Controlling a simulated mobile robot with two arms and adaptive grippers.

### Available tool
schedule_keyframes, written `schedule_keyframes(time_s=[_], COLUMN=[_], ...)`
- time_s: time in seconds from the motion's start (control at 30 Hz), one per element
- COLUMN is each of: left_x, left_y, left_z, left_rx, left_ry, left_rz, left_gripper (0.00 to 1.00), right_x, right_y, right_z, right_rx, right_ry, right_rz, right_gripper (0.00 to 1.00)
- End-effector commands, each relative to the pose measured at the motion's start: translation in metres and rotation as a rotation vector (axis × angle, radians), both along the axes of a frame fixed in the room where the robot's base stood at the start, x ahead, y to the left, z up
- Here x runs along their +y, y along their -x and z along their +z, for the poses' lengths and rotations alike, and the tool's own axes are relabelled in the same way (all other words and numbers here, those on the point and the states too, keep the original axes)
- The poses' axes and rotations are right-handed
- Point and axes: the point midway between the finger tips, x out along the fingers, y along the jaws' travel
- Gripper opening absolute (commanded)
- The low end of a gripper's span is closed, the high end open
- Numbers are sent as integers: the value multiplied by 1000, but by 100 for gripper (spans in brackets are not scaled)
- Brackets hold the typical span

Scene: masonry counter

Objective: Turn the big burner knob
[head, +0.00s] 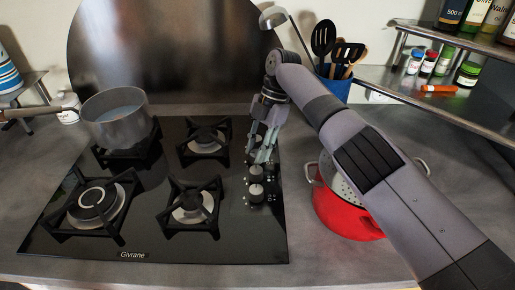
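The black glass cooktop (150,238) has a column of silver knobs along its right side. Two knobs show clearly, an upper knob (256,172) and a lower knob (256,192). Any knobs farther back are hidden by my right gripper (262,157). It points down over the knob column, its fingertips just behind the upper visible knob. Whether its fingers close on a hidden knob I cannot tell. The front left burner (95,200) looks the largest. My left gripper is not in view.
A grey pot (117,122) sits on the back left burner. A red pot (340,215) with a colander-like insert stands right of the cooktop, under my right arm. A blue utensil holder (335,88) and a metal shelf (400,84) with jars are behind.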

Motion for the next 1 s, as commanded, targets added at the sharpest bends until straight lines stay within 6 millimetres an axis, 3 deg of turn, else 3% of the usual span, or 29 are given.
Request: schedule_keyframes(time_s=[0.1, 0.47, 0.8, 1.0], left_x=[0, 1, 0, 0], left_y=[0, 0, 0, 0], left_z=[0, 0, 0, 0], left_rx=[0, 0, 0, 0], left_ry=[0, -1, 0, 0], left_rz=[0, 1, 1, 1], left_gripper=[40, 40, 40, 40], right_x=[0, 0, 1, 0], right_y=[0, -1, -1, -1], right_z=[0, 6, 67, 93], right_rx=[-1, -2, -4, -1], right_ry=[0, -1, -1, 0], right_rz=[0, -1, -1, 0], right_gripper=[36, 36, 36, 36])
